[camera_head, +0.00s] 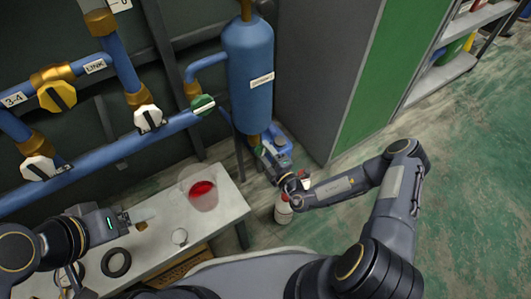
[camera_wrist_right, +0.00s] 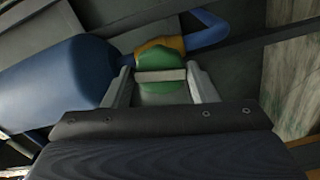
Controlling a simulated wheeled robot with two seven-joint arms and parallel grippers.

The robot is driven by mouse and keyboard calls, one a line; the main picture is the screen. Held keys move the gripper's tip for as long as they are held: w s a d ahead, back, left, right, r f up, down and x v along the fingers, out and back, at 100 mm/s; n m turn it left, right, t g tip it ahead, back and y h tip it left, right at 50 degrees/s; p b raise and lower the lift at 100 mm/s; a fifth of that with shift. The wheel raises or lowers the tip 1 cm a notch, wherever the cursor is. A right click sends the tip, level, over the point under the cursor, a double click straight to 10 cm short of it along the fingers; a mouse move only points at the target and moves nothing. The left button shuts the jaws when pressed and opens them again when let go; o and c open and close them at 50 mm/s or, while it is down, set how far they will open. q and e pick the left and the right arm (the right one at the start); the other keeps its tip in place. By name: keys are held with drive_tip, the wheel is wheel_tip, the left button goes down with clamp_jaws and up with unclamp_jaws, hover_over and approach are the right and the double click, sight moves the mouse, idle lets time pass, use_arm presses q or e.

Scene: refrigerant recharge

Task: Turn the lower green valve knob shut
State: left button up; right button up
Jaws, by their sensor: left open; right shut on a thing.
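The lower green valve knob (camera_wrist_right: 158,57) shows in the right wrist view, with a pale bar across it, beside a brass fitting (camera_wrist_right: 174,43) at the end of the blue tank (camera_wrist_right: 60,82). My right gripper (camera_wrist_right: 160,74) has one finger on each side of the knob and is shut on it. In the head view, my right gripper (camera_head: 262,149) is just below the blue tank (camera_head: 250,70) and mostly hides the knob. An upper green knob (camera_head: 203,105) is on the pipe left of the tank. My left gripper (camera_head: 138,219) is open and empty above the table.
Blue pipes with white knobs (camera_head: 148,118) and a black-and-yellow knob (camera_head: 57,96) are at left. A white bottle (camera_head: 283,210) stands below my right forearm. A grey cabinet (camera_head: 315,70) stands right of the tank.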

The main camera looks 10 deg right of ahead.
drive_tip(key=shift+m, duration=0.9)
drive_tip(key=shift+f, duration=0.1)
drive_tip(key=m, duration=0.3)
drive_tip(key=shift+s, duration=0.1)
drive_tip(key=shift+m, duration=0.8)
drive_tip(key=shift+b, duration=0.3)
